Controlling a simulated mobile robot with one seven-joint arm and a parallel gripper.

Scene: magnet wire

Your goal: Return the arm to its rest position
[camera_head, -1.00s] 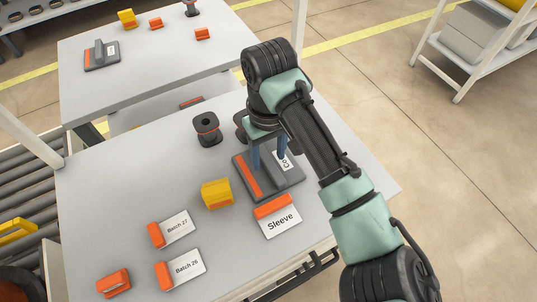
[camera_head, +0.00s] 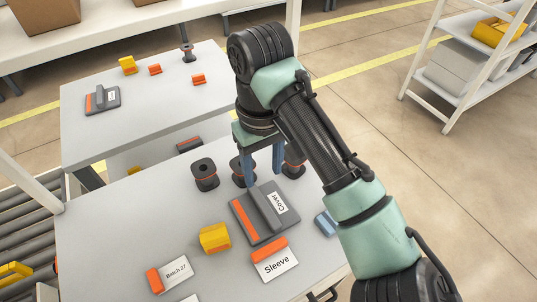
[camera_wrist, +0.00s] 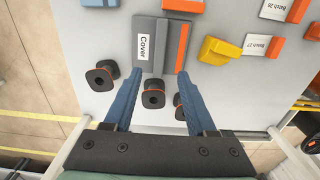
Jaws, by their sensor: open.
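My gripper (camera_head: 263,168) is at the far side of the near table (camera_head: 110,235), its two blue fingers pointing down. In the wrist view my gripper (camera_wrist: 155,80) has its fingers wide apart with nothing held between them. A grey block with an orange stripe and a "Cover" label (camera_head: 272,226) lies on the table in front of the fingers. It also shows in the wrist view (camera_wrist: 172,50). Black spools stand by the gripper: one left (camera_head: 205,174), one partly behind the fingers (camera_head: 237,172), one right (camera_head: 294,166).
A yellow block (camera_head: 215,238), a "Sleeve" card (camera_head: 275,263) and a "Batch 27" card (camera_head: 175,273) lie on the near table. A blue piece (camera_head: 325,223) is beside my arm. A second table (camera_head: 150,95) stands behind, and a shelf (camera_head: 470,65) at right.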

